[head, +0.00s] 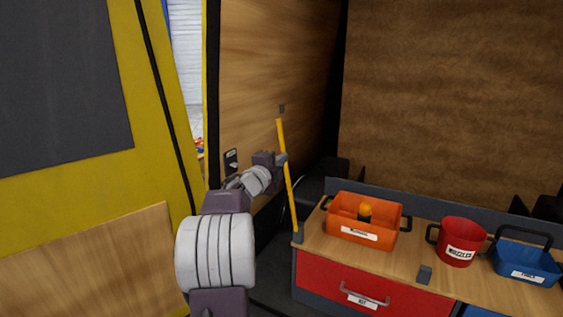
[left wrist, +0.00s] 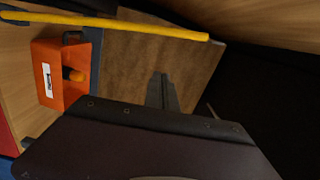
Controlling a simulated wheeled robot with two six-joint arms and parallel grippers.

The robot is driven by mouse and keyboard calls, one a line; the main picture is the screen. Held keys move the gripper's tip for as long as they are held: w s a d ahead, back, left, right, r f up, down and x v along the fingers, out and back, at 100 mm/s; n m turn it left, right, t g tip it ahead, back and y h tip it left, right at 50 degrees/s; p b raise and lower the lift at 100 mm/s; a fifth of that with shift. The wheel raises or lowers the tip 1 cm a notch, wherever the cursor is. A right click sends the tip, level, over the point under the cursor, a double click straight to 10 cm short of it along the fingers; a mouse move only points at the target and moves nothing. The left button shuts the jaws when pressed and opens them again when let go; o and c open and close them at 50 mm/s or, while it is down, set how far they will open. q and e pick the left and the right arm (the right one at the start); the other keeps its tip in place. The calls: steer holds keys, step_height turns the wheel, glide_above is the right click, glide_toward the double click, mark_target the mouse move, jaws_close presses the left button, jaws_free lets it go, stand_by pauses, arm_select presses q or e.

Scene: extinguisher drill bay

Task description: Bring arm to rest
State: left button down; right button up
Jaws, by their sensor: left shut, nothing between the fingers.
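My left arm reaches up from the bottom centre of the head view. My left gripper (head: 283,160) is at the yellow bar (head: 290,195) in that view and partly overlaps it. In the left wrist view my left gripper's fingers (left wrist: 162,92) are together with nothing between them, and the yellow bar (left wrist: 130,24) runs along the top, apart from them. The bar stands nearly upright at the left end of the counter, its lower end at a small dark holder (head: 297,237). My right gripper is in neither view.
An orange tub (head: 340,229) with an orange-topped item (head: 366,210), a red mug (head: 458,241) and a blue tub (head: 527,264) stand on the wooden counter (head: 407,265). A red drawer (head: 325,281) is below. A wooden wall and a yellow-framed panel (head: 155,125) are at the left.

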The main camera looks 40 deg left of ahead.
arm_select(q)
steer(key=w+d+m+h, duration=0.1)
steer(key=w+d+h, duration=0.2)
steer(key=d, duration=0.5)
steer(key=w+d+m+h, duration=0.2)
steer(key=w+d, duration=0.1)
steer(key=d, duration=0.4)
steer(key=s+d+f+n+g, duration=0.15)
steer(key=d+f+n, duration=0.25)
steer(key=d+f, duration=0.75)
steer(key=s+d+f+n+g, duration=0.4)
steer(key=s+d+f+g, duration=0.25)
steer(key=f, duration=0.35)
steer(key=s+f+n+g, duration=0.4)
steer(key=s+f, duration=0.2)
steer(key=s, duration=0.5)
steer(key=s+f+n+g, duration=0.4)
steer(key=s+f, duration=0.3)
steer(key=s, duration=0.4)
steer(key=shift+s+d+n, duration=0.2)
steer(key=shift+s+n, duration=0.05)
steer(key=shift+n, duration=0.45)
